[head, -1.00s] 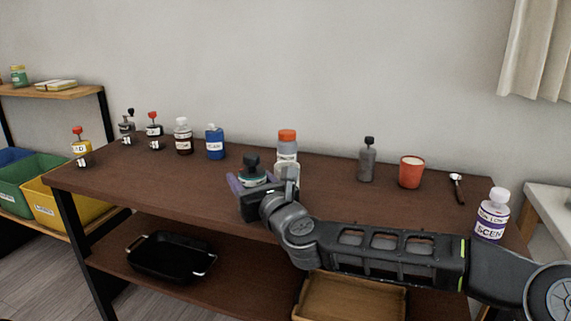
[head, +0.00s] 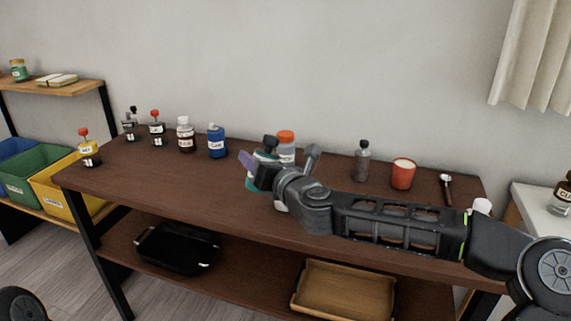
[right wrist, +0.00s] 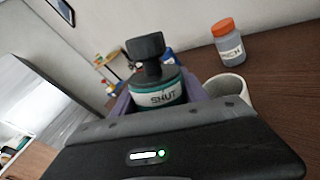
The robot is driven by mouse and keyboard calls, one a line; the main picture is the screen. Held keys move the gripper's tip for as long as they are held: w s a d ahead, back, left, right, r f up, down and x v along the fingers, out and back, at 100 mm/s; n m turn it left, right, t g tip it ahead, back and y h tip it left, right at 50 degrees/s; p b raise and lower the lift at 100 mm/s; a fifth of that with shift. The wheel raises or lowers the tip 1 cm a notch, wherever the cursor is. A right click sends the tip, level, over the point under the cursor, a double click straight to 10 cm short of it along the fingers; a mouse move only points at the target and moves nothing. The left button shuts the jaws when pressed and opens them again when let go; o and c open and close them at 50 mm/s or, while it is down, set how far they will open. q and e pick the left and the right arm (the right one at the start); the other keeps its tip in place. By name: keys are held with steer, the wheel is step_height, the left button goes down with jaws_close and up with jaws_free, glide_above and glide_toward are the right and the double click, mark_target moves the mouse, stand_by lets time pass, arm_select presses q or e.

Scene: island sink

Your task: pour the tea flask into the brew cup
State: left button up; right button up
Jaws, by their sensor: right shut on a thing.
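My right gripper (head: 258,172) is shut on a teal flask (head: 250,184) with a black cap; a label reading "SHUT" shows on the flask (right wrist: 165,92) in the right wrist view. The flask leans, its cap toward the right in the head view. A pale grey-white cup (right wrist: 237,88) stands on the table just right of the gripper in the right wrist view. In the head view the cup is mostly hidden behind my right wrist. No liquid is visible leaving the flask. My left gripper is not in view.
An orange-capped bottle (head: 286,146) stands close behind the gripper. A dark grey bottle (head: 362,163), a red cup (head: 403,174) and a spoon (head: 446,188) are to the right. Several bottles, including a blue one (head: 217,142), stand at left. The table (head: 180,180) is clear at front left.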

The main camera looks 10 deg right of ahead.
steer(key=shift+w+d+r+m+g+p, duration=0.35)
steer(key=shift+d+m+p, duration=0.3)
steer(key=shift+p, duration=0.5)
steer(key=shift+w+d+m+p, duration=0.1)
steer(key=shift+m+p, duration=0.25)
steer(key=shift+p, duration=0.15)
steer(key=shift+w+d+r+m+p, duration=0.15)
steer(key=shift+m+p, duration=0.25)
steer(key=shift+p, duration=0.4)
steer(key=shift+d+r+m+g+y+p, duration=0.25)
steer(key=shift+m+p, duration=0.25)
steer(key=shift+p, duration=0.4)
steer(key=shift+a+r+m+g+y+p, duration=0.1)
steer(key=shift+r+m+g+y+p, duration=0.1)
steer(key=shift+m+p, duration=0.7)
steer(key=shift+r+m+g+y+p, duration=0.2)
steer(key=shift+m+p, duration=0.2)
steer(key=shift+p, duration=0.95)
steer(key=shift+f, duration=0.1)
